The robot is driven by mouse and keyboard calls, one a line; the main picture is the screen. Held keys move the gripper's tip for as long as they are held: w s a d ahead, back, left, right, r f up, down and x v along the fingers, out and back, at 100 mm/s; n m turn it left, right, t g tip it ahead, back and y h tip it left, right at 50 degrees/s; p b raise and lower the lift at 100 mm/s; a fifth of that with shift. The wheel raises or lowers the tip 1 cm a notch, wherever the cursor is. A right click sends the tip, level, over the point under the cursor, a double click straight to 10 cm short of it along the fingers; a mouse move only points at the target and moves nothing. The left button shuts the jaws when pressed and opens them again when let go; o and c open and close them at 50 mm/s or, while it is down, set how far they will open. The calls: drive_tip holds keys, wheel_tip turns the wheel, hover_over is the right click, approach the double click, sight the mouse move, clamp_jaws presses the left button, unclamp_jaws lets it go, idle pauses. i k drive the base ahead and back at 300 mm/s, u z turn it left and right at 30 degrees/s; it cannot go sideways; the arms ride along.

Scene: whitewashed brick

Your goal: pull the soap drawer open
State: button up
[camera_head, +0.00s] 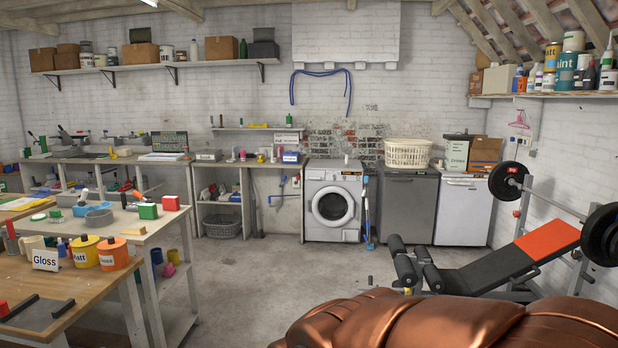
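The white washing machine (333,232) stands against the far brick wall, between the workbench and a grey cabinet. Its round door (333,206) looks shut. The soap drawer (318,176) is at the upper left of its front panel. The drawer looks flush with the panel, but it is too small to be sure. My gripper is not in view, so its place relative to the drawer does not show.
A blue-handled upright tool (367,215) stands at the machine's right edge. A weight bench (500,262) fills the right side. Work tables (150,222) line the left. A copper-coloured form (440,322) covers the bottom right. The middle concrete floor (270,265) is clear.

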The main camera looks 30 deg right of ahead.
sight(310, 174)
drive_tip(key=z, duration=0.2)
drive_tip(key=i, duration=0.7)
drive_tip(key=z, duration=0.7)
drive_tip(key=i, duration=1.75)
drive_tip(key=z, duration=0.6)
drive_tip(key=i, duration=1.7)
drive_tip(key=u, duration=0.25)
drive_tip(key=i, duration=1.7)
drive_tip(key=u, duration=0.8)
drive_tip(key=i, duration=1.45)
drive_tip(key=u, duration=0.4)
